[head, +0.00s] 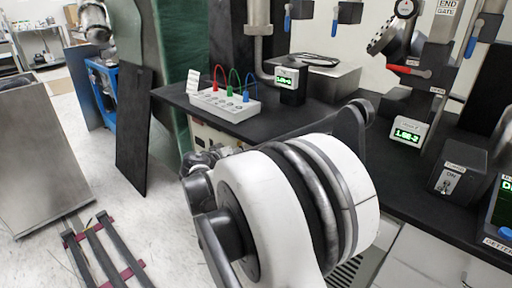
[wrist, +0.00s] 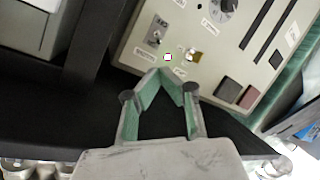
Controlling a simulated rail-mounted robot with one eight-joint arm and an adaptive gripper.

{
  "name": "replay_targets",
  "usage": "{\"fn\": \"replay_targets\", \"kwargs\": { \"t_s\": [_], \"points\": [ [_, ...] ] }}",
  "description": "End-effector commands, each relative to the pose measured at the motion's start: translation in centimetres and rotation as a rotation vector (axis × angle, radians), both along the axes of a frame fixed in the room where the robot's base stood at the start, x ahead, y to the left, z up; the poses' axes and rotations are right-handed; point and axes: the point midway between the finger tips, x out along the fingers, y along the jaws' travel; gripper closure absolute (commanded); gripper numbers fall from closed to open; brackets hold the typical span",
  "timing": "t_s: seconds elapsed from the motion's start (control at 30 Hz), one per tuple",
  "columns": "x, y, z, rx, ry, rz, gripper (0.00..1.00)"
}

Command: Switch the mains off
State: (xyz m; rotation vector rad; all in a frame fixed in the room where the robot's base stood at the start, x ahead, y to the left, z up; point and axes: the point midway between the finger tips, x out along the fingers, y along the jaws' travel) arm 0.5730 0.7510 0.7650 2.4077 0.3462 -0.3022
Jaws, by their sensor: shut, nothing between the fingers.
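A cream control panel (wrist: 215,75) fills the upper right of the wrist view, tilted in the picture. The labels are too small to read surely, so I cannot tell which control is the mains. My gripper (wrist: 161,73) is shut and empty, its green-lined fingers meeting at the tips just below the lit square. I cannot tell whether the tips touch the panel. In the head view my arm hides much of the area below the bench.
The panel also has a round dial (wrist: 225,6), dark slots and two dark square parts near its lower edge. A dark bench (head: 290,115) holds a white box (head: 225,105) with coloured leads and a green display (head: 288,80). Open floor lies left.

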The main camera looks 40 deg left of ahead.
Motion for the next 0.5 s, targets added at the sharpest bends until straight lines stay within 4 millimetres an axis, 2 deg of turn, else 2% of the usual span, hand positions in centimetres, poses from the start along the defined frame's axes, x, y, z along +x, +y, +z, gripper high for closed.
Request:
{"fn": "replay_targets", "kwargs": {
  "t_s": [0.27,0.5],
  "points": [
    [0.5,0.1,-0.2,-0.001,0.001,0.0,1.0],
    [3.7,0.6,-1.5,0.0,0.001,0.0,1.0]
  ]
}}
